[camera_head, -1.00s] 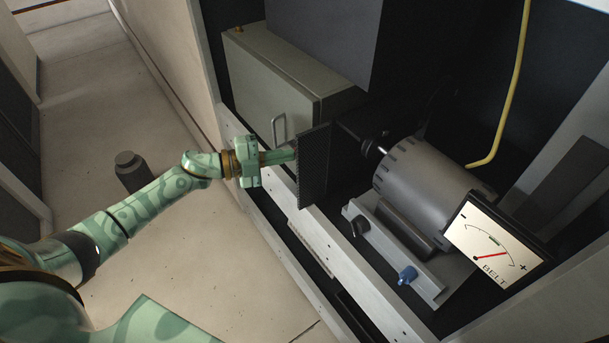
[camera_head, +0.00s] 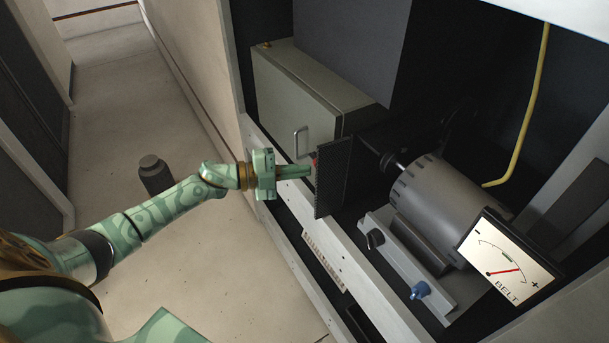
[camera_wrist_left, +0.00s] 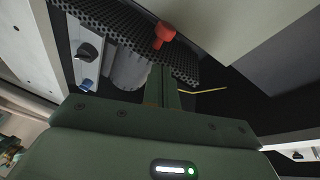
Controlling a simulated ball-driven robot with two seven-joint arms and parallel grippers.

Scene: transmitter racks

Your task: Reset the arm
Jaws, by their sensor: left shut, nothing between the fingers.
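My left gripper (camera_head: 308,170) is shut and empty. Its fingertips are close to the left edge of the black perforated guard (camera_head: 332,180), in front of the motor's shaft end. A small red part (camera_head: 314,163) shows beside the fingertips. In the left wrist view the red knob (camera_wrist_left: 164,36) is on the guard (camera_wrist_left: 118,24), just beyond the shut fingers (camera_wrist_left: 162,85). Whether the fingers touch it I cannot tell. My right gripper is not in view.
The grey motor (camera_head: 447,208) sits on a rail with a dark knob (camera_head: 375,238) and a blue knob (camera_head: 420,290). A BELT gauge (camera_head: 508,262) is at right. A metal box (camera_head: 305,95) stands behind. The floor (camera_head: 190,250) at left is mostly clear.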

